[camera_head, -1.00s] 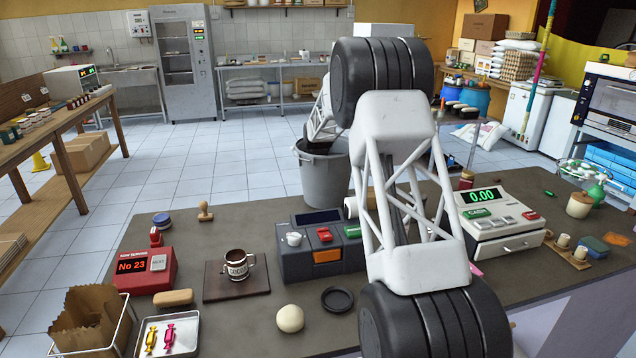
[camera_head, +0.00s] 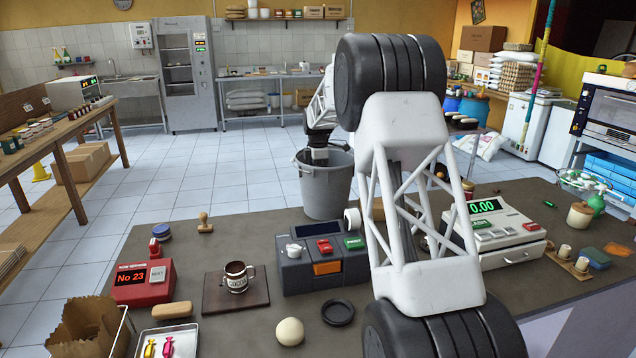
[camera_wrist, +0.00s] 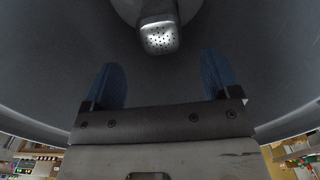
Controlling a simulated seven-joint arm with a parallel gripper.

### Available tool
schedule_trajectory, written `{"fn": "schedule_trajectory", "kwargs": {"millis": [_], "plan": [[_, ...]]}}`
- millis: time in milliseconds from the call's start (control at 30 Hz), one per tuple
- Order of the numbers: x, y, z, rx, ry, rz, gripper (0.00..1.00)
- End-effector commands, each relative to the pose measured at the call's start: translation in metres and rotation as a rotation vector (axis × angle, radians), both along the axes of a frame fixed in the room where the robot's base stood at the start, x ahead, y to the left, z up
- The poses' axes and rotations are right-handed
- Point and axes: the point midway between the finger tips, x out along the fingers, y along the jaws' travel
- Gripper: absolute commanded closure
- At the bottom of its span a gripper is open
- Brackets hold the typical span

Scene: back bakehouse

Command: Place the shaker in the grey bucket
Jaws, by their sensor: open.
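The grey bucket (camera_head: 325,190) stands upright behind the counter's far edge, in the middle of the head view. My gripper (camera_wrist: 160,82) reaches down into its mouth, and the rim hides the fingers in the head view. In the wrist view the two blue fingers are apart, with nothing between them. The shaker (camera_wrist: 160,38) shows its perforated metal cap beyond the fingertips, with the bucket's grey inside wall around it. It is clear of the fingers. Its body is mostly unseen, and I cannot tell how it rests. The shaker is hidden in the head view.
The counter (camera_head: 400,315) holds a grey card terminal (camera_head: 322,268), a cash register (camera_head: 490,240), a mug (camera_head: 237,280) on a dark board, and a red ticket display (camera_head: 143,285). My arm crosses above its middle. Tiled floor (camera_head: 220,185) lies open left of the bucket.

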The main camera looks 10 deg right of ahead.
Motion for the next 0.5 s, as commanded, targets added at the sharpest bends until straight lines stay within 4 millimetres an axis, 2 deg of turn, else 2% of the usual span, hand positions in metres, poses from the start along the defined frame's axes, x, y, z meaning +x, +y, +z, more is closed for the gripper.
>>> {"fn": "schedule_trajectory", "kwargs": {"millis": [200, 500], "plan": [[0.000, 0.000, 0.024, 0.000, 0.000, 0.000, 0.18], [0.000, 0.000, 0.032, 0.000, 0.001, 0.000, 0.18]]}}
